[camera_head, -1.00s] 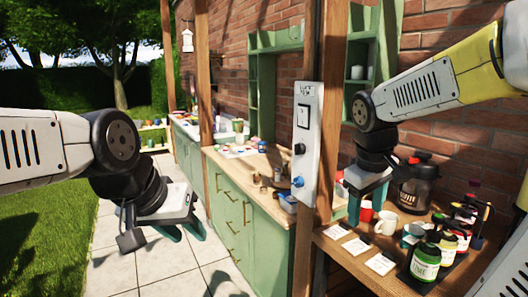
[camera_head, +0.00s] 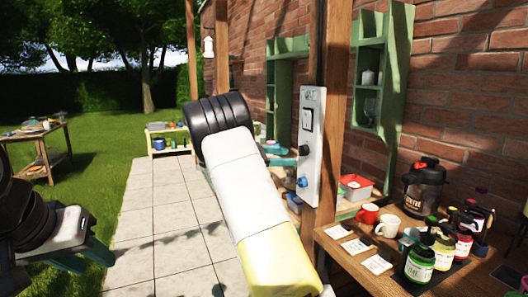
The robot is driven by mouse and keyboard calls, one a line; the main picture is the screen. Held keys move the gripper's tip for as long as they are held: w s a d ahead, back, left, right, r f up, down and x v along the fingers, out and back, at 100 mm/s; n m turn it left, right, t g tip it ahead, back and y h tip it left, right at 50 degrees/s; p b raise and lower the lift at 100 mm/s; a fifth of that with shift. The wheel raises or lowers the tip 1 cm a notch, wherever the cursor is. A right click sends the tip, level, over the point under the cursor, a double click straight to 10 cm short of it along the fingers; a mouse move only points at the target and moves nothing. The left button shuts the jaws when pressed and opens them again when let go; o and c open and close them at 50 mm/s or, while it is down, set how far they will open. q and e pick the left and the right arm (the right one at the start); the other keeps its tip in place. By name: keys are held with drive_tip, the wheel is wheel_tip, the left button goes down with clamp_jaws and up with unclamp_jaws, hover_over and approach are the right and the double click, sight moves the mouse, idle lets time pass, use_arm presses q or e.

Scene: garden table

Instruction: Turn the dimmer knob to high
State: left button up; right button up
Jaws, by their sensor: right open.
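A pale control panel (camera_head: 313,145) is mounted upright on a wooden post. It carries a switch plate (camera_head: 308,119), a black knob (camera_head: 304,151) below it, and a blue knob (camera_head: 302,183) lowest. I cannot read the knobs' settings. My right arm rises from the bottom middle, left of the panel, and its black joint is near the picture's centre. My right gripper is mostly hidden behind this arm; its fingertips are not clear, and I see no contact with either knob. My left gripper (camera_head: 82,258) is at the lower left, fingers apart, empty and far from the panel.
A wooden table (camera_head: 345,262) at right holds white cards, a red mug (camera_head: 367,214), a white mug (camera_head: 388,226), several bottles and a dark dispenser (camera_head: 426,188). A brick wall stands behind.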

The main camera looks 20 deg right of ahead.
sight(303, 150)
drive_tip(key=w+d+n+h, duration=0.1)
drive_tip(key=w+d, duration=0.1)
drive_tip(key=d, duration=0.4)
drive_tip(key=shift+w+r+t, duration=0.15)
drive_tip(key=shift+r+t, duration=0.15)
drive_tip(key=shift+r, duration=0.15)
drive_tip(key=shift+c, duration=0.2)
clamp_jaws()
